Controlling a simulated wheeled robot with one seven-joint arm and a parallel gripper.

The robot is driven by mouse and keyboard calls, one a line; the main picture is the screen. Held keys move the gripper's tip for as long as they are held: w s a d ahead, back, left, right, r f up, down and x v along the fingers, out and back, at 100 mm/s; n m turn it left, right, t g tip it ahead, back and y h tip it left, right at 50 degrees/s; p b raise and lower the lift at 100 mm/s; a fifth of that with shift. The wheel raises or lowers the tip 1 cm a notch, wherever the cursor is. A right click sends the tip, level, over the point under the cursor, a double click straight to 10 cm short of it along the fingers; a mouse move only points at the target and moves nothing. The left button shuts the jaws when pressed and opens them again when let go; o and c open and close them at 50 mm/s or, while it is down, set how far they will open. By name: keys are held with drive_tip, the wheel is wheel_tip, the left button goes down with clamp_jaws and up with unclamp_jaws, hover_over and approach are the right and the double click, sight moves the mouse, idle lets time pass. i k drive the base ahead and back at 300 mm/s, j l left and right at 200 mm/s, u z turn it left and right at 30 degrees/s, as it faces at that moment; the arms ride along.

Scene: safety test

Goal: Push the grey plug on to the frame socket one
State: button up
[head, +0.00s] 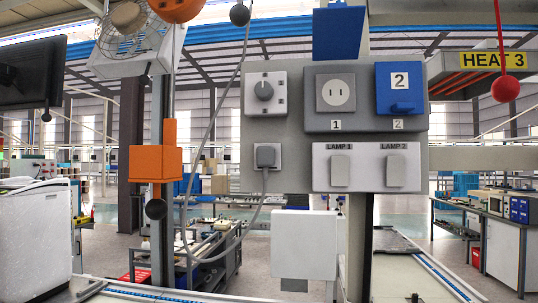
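The grey plug (267,156) sits against a light plate at the lower left of the grey panel (295,118). A grey cable (252,222) loops down from it. Socket two is covered by a shut blue lid (398,88) marked "2". My gripper is not in view.
A rotary knob (265,93) is above the plug. Switches for lamp 1 (340,171) and lamp 2 (395,171) are below the sockets. An orange block (154,163) on a post stands left. A red ball (505,88) hangs right. A white box (304,244) is below the panel.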

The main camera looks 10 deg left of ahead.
sight(265, 156)
drive_tip(key=u, duration=2.75)
drive_tip(key=k+l+u, duration=0.1)
drive_tip(key=k+l, duration=0.85)
drive_tip(key=k, duration=0.1)
